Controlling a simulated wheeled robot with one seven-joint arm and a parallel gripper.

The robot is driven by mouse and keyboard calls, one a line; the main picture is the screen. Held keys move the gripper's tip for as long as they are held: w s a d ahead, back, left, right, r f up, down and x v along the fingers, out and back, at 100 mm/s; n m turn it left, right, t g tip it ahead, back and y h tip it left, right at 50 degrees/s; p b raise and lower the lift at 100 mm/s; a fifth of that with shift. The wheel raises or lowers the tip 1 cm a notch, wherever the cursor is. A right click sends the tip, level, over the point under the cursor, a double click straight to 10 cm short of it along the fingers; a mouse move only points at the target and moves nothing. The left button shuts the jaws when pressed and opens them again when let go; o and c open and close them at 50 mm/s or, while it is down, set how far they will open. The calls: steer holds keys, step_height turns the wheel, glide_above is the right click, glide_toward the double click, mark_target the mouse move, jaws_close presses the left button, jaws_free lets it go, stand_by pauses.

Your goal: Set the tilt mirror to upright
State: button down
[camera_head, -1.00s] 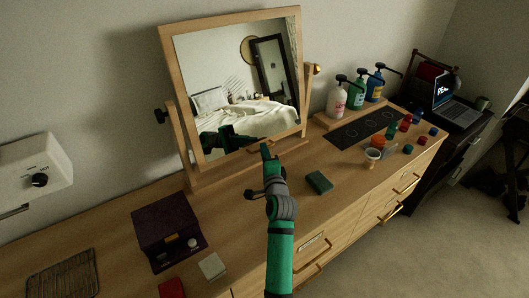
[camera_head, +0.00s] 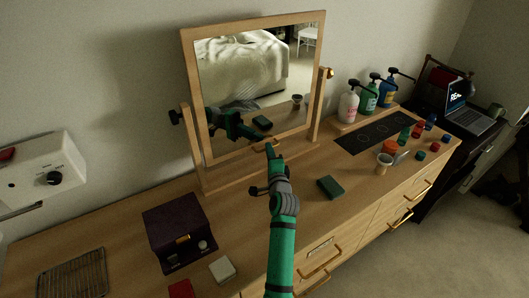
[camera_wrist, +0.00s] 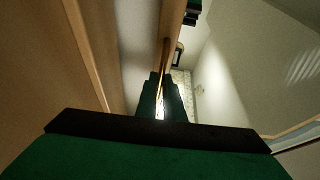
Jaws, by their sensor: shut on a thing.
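The tilt mirror (camera_head: 253,23) stands on the dresser in the head view, a wood-framed pane hung between two posts of a wooden stand (camera_head: 320,128). Its glass reflects the bed, the dresser top and my green arm. It looks near upright, but its exact angle is hard to judge. My gripper (camera_head: 270,149) is at the middle of the mirror's bottom rail, shut on a small brass-coloured handle there. The handle is mostly hidden by the fingers in the head view. In the wrist view, a bright metal piece (camera_wrist: 160,105) shows between the dark fingers.
A dark purple box (camera_head: 173,225) stands left of my arm and a green block (camera_head: 330,187) lies to its right. A dark knob (camera_head: 176,117) sits on the left post. Pump bottles (camera_head: 369,97) and small jars stand farther right.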

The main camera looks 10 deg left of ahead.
steer(key=shift+f, duration=0.45)
steer(key=c, duration=1.9)
jaws_free()
steer(key=shift+r, duration=0.1)
steer(key=shift+s+r, duration=0.1)
steer(key=v, duration=1)
steer(key=shift+s+d, duration=0.25)
